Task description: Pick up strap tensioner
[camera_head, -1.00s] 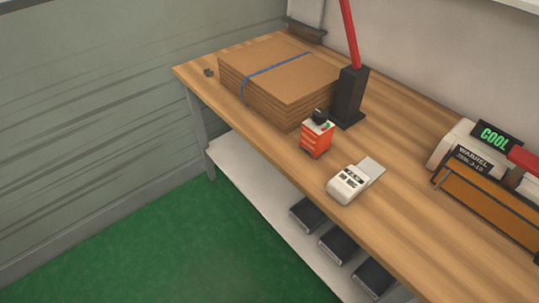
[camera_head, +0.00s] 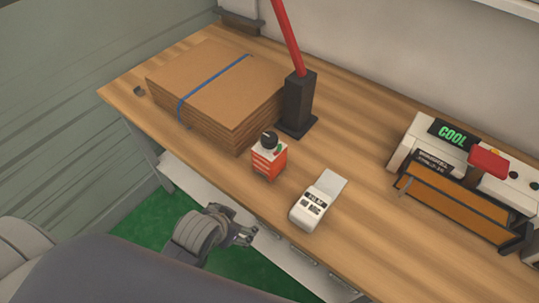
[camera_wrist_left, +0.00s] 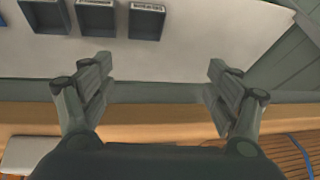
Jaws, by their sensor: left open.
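A small red and white device with a black round top (camera_head: 267,158) stands on the workbench (camera_head: 365,150), near its front edge. A tall black block with a long red handle (camera_head: 298,105) stands behind it. I cannot tell which of these is the strap tensioner. A stack of brown cardboard sheets (camera_head: 215,95) with a blue strap (camera_head: 213,80) across it lies to the left. My left gripper (camera_head: 249,236) is in front of the bench edge, apart from the device. In the left wrist view my left gripper (camera_wrist_left: 160,90) is open and empty. My right gripper is out of view.
A white label device (camera_head: 312,205) lies right of the red one. A white machine with a green "COOL" display (camera_head: 455,135) stands farther right. The left wrist view shows dark bins (camera_wrist_left: 96,18) on the lower shelf (camera_wrist_left: 210,50).

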